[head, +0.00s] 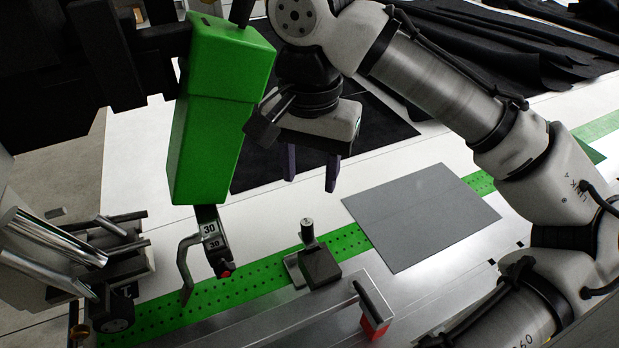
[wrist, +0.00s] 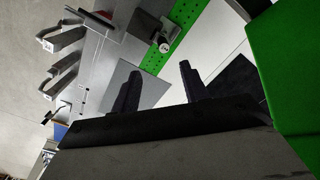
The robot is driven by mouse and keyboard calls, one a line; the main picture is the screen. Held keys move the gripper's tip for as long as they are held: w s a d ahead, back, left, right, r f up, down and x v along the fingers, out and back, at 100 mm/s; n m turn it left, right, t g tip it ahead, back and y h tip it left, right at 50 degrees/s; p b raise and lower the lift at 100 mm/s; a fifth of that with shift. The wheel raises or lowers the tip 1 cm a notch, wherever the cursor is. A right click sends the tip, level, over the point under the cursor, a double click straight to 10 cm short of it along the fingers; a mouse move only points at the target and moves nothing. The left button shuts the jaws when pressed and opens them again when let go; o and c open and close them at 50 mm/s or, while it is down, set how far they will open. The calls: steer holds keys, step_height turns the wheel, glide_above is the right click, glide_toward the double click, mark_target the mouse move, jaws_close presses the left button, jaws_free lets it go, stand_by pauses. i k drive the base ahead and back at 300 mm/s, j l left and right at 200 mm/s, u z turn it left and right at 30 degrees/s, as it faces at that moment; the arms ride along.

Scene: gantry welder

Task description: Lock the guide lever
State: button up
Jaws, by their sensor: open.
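A black-handled lever with a red end (head: 374,308) stands on the metal guide rail at the lower middle of the head view. It also shows near the top of the wrist view (wrist: 90,20). A dark block with an upright round-topped knob (head: 308,234) sits behind it, beside the green perforated strip; the knob shows in the wrist view (wrist: 164,46). I cannot tell for certain which of these is the guide lever. My gripper (head: 312,182) is open and empty, with its fingers pointing down, above and behind the knob. Both fingers show in the wrist view (wrist: 160,72), apart.
The green welding head (head: 220,110) hangs close to the left of my gripper. A curved metal hook and a tag marked 30 (head: 209,230) hang beneath it. A grey sheet (head: 420,215) lies on the white table to the right. Black cloth (head: 500,50) covers the back.

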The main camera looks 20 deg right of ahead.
mark_target(354, 285)
steer(key=k+l, duration=0.3)
steer(key=k, duration=0.15)
steer(key=k+l, duration=0.35)
steer(key=k, duration=0.1)
